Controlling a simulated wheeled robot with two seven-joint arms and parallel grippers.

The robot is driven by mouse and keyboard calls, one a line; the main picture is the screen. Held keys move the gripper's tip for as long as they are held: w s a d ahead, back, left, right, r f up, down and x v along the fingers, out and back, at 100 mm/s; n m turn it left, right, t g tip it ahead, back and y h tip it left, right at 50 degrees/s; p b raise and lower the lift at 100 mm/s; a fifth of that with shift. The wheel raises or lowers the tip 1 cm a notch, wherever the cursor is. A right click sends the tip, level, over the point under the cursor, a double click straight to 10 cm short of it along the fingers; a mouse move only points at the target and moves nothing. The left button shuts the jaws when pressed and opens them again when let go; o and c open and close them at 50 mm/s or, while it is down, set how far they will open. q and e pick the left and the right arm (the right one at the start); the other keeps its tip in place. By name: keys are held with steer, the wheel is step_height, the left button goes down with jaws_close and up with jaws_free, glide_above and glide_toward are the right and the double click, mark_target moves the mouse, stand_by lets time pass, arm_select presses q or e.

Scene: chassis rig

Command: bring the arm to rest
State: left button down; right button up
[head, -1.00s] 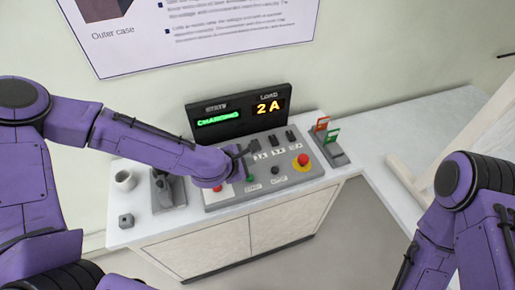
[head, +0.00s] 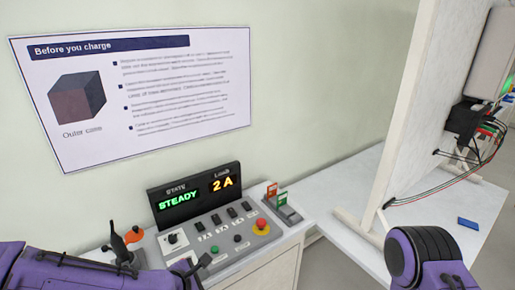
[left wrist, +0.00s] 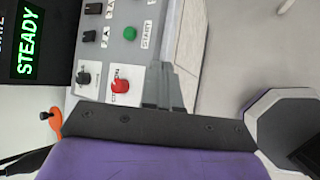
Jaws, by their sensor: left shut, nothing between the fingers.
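My left arm comes in low at the left of the head view. Its gripper (head: 194,268) is at the front left of the control console (head: 231,249), partly cut off by the lower edge. In the left wrist view the gripper (left wrist: 168,86) has its fingers together with nothing between them. They show over the console's edge, near a red button (left wrist: 121,86) and a green START button (left wrist: 131,33); I cannot tell whether they touch it. The display (head: 196,194) reads STEADY and 2 A. My right gripper is out of view; only part of the right arm shows.
An orange-handled tool (head: 133,235) stands left of the console. A red stop button (head: 261,224) is on its right side, with red and green tags (head: 277,194) beyond. A white upright panel (head: 405,130) with wires stands on the right bench, near a blue block (head: 468,223).

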arm_select(q)
steer(key=s+a+f+m+g+y+b, duration=0.1)
steer(key=s+a+f+m+y+b, duration=0.1)
steer(key=s+a+f+m, duration=0.3)
steer(key=s+a+f+m+g+y+b, duration=0.2)
steer(key=s+a+f+m+b, duration=0.3)
steer(key=s+f, duration=0.9)
steer(key=s+a+f+m+g+y+b, duration=0.2)
steer(key=s+a+f+m+b, duration=0.2)
steer(key=s+f, duration=0.5)
steer(key=shift+s+a+f+m, duration=0.4)
steer(key=shift+a+f+m, duration=0.35)
steer(key=shift+m, duration=0.45)
steer(key=shift+f, duration=0.1)
